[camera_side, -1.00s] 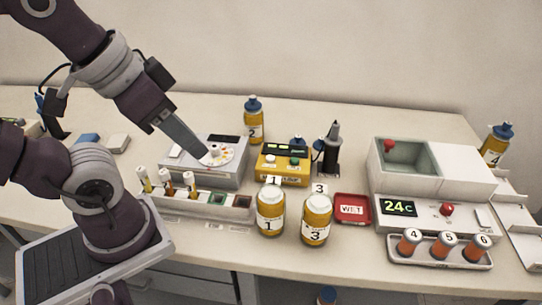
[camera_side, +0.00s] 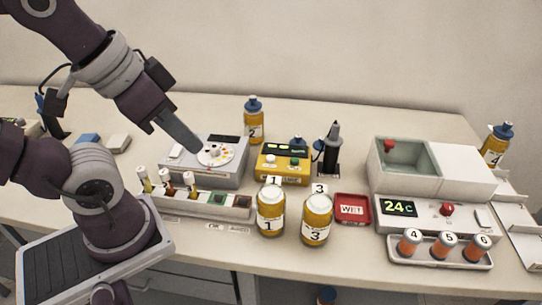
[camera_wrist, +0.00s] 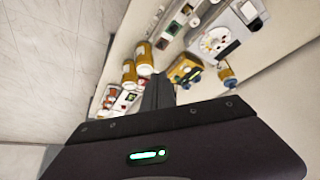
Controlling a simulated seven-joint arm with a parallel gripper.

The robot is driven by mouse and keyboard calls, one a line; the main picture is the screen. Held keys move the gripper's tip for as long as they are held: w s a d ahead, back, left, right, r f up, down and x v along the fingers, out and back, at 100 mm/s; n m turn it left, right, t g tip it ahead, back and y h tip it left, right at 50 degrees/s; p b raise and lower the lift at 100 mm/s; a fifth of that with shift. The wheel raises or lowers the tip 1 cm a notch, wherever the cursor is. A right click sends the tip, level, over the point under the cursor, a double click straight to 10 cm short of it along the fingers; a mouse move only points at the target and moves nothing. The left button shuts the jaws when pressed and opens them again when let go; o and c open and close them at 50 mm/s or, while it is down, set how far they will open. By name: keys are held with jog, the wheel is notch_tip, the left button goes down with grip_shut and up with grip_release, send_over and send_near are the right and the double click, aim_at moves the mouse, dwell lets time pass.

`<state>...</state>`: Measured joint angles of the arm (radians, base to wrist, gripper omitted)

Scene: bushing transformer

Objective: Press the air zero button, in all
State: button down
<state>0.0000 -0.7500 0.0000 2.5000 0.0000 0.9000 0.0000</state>
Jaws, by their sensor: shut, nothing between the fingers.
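My gripper (camera_side: 200,149) is shut and empty. In the side view its tip is just above the left part of the white round dial (camera_side: 216,154) on the grey instrument (camera_side: 232,178); a small gap seems to show, but contact is hard to rule out. The dial carries small coloured marks and also shows in the wrist view (camera_wrist: 215,41). A yellow box (camera_side: 283,178) to its right has a dark display, a white button (camera_side: 270,160) and a green button (camera_side: 294,162). No label reading air zero is legible. In the wrist view my closed fingers (camera_wrist: 158,92) point toward the bench.
In front of the grey instrument is a rack (camera_side: 205,204) with several vials. Bottles 1 (camera_side: 271,212) and 3 (camera_side: 317,219) stand before the yellow box; bottle 2 (camera_side: 254,122) is behind. A red WET tray (camera_side: 352,209) and a 24c bath unit (camera_side: 430,215) are at right.

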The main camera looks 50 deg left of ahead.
dwell(0.9)
jog(key=w+a+r+m+t+y, duration=0.4)
jog(key=w+a+m, duration=0.5)
jog(key=w, duration=0.4)
jog(key=m+g+h, duration=0.2)
jog(key=m+h, duration=0.7)
jog(key=m, duration=1.6)
send_over(271, 158)
notch_tip(271, 158, down, 11)
jog(key=shift+s+a, duration=0.35)
jog(key=shift+a, duration=0.1)
jog(key=shift+f, duration=0.1)
jog(key=shift+f, duration=4.3)
